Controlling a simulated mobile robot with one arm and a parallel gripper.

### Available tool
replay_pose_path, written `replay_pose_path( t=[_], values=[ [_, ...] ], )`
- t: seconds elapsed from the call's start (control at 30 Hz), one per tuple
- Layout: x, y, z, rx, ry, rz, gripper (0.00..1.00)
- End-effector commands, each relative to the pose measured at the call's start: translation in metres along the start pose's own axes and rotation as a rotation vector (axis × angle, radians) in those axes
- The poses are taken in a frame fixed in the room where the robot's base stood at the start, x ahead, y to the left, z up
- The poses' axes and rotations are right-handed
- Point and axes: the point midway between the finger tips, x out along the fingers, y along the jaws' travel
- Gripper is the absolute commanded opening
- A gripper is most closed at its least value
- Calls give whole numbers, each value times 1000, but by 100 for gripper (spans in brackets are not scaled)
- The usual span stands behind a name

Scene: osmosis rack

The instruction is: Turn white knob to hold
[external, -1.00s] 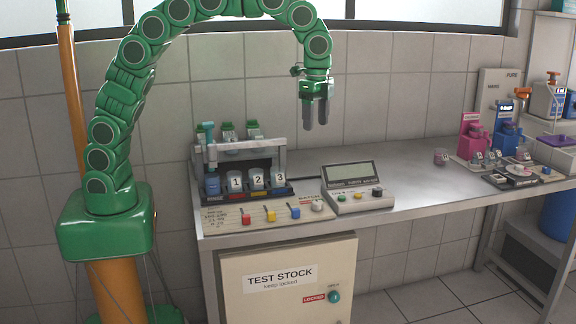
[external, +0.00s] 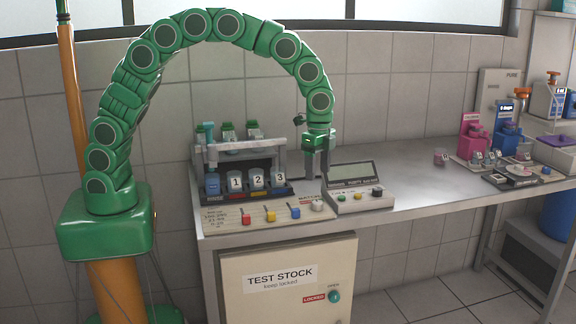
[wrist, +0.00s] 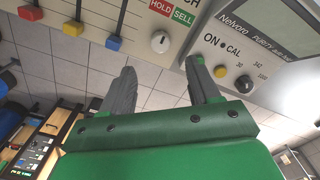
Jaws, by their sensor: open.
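The white knob (external: 317,205) sits at the right end of the sloped control panel (external: 262,218) at the bench's front. In the wrist view the white knob (wrist: 160,41) lies just below a red HOLD label (wrist: 161,5) and a green SELL label (wrist: 184,16). Its exact pointer setting is too small to tell. My gripper (external: 316,170) is open and empty, pointing down above the back of the panel near the knob. In the wrist view my gripper (wrist: 162,80) shows both dark fingers apart, with the knob beyond the gap between them, not touched.
Red (external: 246,219), yellow (external: 270,216) and blue (external: 294,212) sliders are left of the knob. A meter box (external: 357,198) with buttons stands close on the right. A rack with numbered jars (external: 236,184) stands behind the panel.

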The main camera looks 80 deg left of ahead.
Motion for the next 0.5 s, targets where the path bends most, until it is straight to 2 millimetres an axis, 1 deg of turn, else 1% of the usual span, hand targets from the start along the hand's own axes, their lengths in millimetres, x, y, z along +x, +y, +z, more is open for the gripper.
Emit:
replay_pose_path(
  t=[0.03,0.1,0.33,0.5],
  values=[
    [11,0,1,0,-3,3,61],
    [19,0,0,0,0,0,61],
    [31,0,0,0,0,0,61],
    [50,1,1,0,-2,2,61]
  ],
)
